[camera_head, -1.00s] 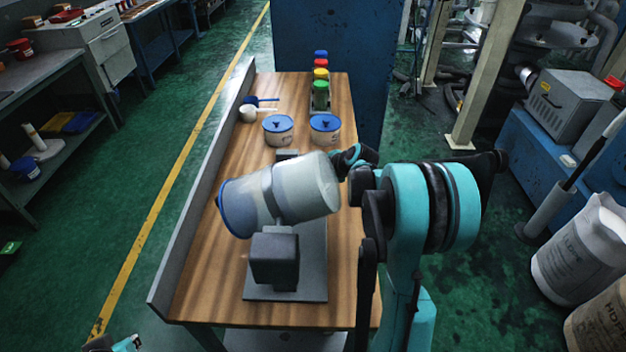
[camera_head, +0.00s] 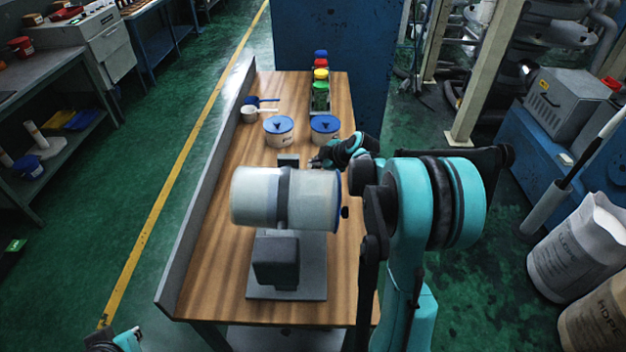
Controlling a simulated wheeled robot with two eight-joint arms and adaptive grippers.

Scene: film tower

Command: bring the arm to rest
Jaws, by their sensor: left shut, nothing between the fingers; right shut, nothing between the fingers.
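My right arm comes in from the right and bends over the table. Its gripper (camera_head: 319,163) is shut and empty just behind the drum's upper right edge; whether it touches the drum cannot be told. The pale grey drum (camera_head: 258,200) lies level on its dark mount, with a dark band round its middle and a blue rim at its right end. Of my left arm only a small black and teal part shows at the bottom left edge, with the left gripper (camera_head: 103,341) low there, away from the table, shut and empty.
The wooden table (camera_head: 210,270) has a grey side wall on its left. Two blue-lidded tubs (camera_head: 278,130), scoops (camera_head: 252,110) and a row of coloured-capped bottles (camera_head: 320,90) stand at the back. Sacks (camera_head: 577,245) stand on the floor at right. The table's front left is bare.

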